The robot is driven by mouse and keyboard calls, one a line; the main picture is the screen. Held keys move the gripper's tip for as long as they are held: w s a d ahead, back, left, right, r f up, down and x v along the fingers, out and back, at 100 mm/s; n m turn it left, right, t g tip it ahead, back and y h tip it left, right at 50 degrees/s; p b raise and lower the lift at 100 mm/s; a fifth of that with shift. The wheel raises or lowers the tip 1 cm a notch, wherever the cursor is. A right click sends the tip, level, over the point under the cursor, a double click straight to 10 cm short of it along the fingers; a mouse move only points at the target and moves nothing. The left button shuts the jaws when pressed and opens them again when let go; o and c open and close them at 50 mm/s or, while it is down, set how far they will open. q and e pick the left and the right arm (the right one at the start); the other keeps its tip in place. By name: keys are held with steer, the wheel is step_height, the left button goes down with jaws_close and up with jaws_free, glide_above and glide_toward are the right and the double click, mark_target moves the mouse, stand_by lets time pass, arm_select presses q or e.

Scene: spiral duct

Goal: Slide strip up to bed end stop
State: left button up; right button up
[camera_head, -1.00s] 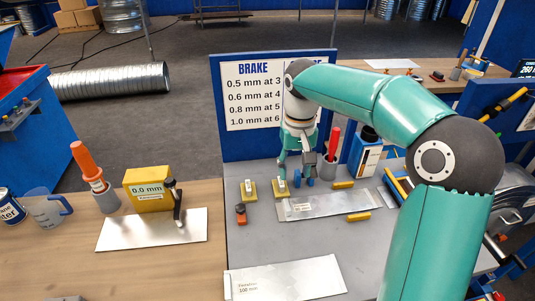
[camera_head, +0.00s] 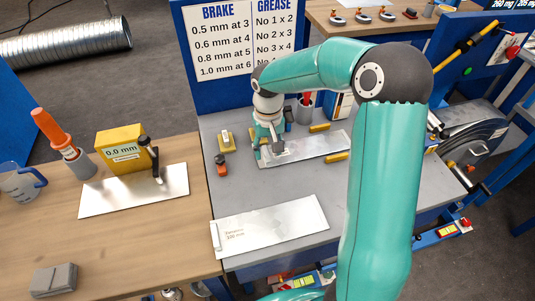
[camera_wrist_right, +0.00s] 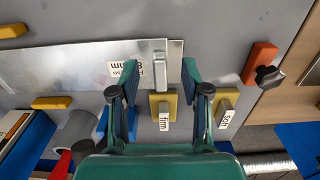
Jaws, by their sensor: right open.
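A thin shiny strip (camera_head: 318,146) with a white label lies on the grey bed (camera_head: 290,183). It also shows in the right wrist view (camera_wrist_right: 80,68). A small upright grey block (camera_wrist_right: 159,72) stands at its labelled end. My right gripper (camera_head: 273,152) is over that end; in the right wrist view its open fingers (camera_wrist_right: 161,66) are on either side of the block, with no visible grip. An orange block with a black knob (camera_head: 221,165) sits apart, left of the strip; I cannot tell whether it is the end stop. My left gripper is not in view.
Yellow blocks with grey tabs (camera_wrist_right: 163,115) stand near the strip's end. Yellow guide pieces (camera_head: 336,156) lie along its edges. A larger plate (camera_head: 270,227) lies at the front of the bed. A grey cup (camera_head: 305,110) with red handles stands behind.

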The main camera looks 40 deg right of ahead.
mark_target(241, 169)
steer(key=shift+f, duration=1.4)
jaws_close()
steer(key=shift+w+a+b, duration=0.1)
steer(key=shift+w+a, duration=0.55)
steer(key=shift+a, duration=0.5)
steer(key=shift+w+a+b, duration=0.15)
steer(key=shift+w+a, duration=0.5)
steer(key=shift+a, duration=0.55)
steer(key=shift+w+a+b, duration=0.1)
steer(key=shift+w+a, duration=0.55)
steer(key=shift+a, duration=0.5)
jaws_free()
